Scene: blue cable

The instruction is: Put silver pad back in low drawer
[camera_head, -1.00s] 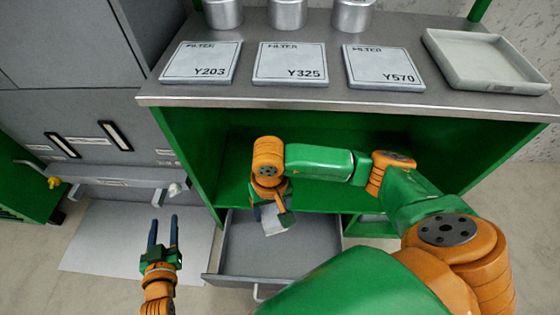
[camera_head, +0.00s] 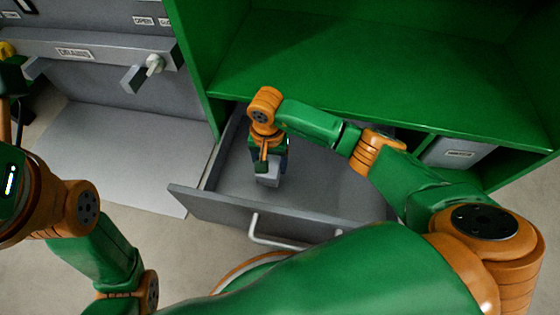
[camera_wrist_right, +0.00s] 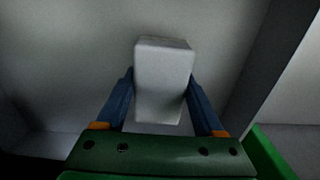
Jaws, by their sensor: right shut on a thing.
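The silver pad (camera_head: 268,181) is a small light grey block. My right gripper (camera_head: 267,174) is shut on it inside the outline of the open low drawer (camera_head: 320,218). In the right wrist view the pad (camera_wrist_right: 163,78) stands between the two blue fingers of the right gripper (camera_wrist_right: 160,92), over a grey surface. I cannot tell whether the pad touches the drawer floor. My left arm is at the left of the head view, but its fingers do not show.
The drawer's handle (camera_head: 275,238) faces the front. The green cabinet shelf (camera_head: 350,75) lies above and behind the drawer. A second grey drawer (camera_head: 457,153) is at the right. The drawer floor around the gripper looks clear.

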